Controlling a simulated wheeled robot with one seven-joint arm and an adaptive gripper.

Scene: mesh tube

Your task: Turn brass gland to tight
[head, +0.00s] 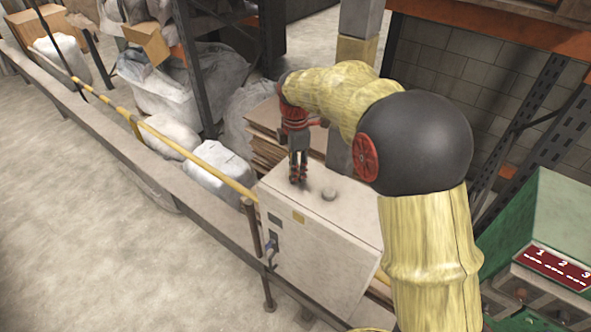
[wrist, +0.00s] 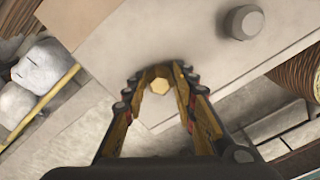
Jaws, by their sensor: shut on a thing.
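The brass gland (wrist: 159,87) shows in the wrist view as a small gold hexagon on top of the pale cabinet (head: 311,250). My gripper (wrist: 159,80) points down over it, with its fingertips closed around the gland. In the head view my gripper (head: 298,180) reaches the cabinet's top near its back left part. The gland is hidden behind the fingers there. No tight mark can be made out in either view.
A yellow rail (head: 196,158) runs along the left. A green box with a numbered red panel (head: 552,266) stands at right.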

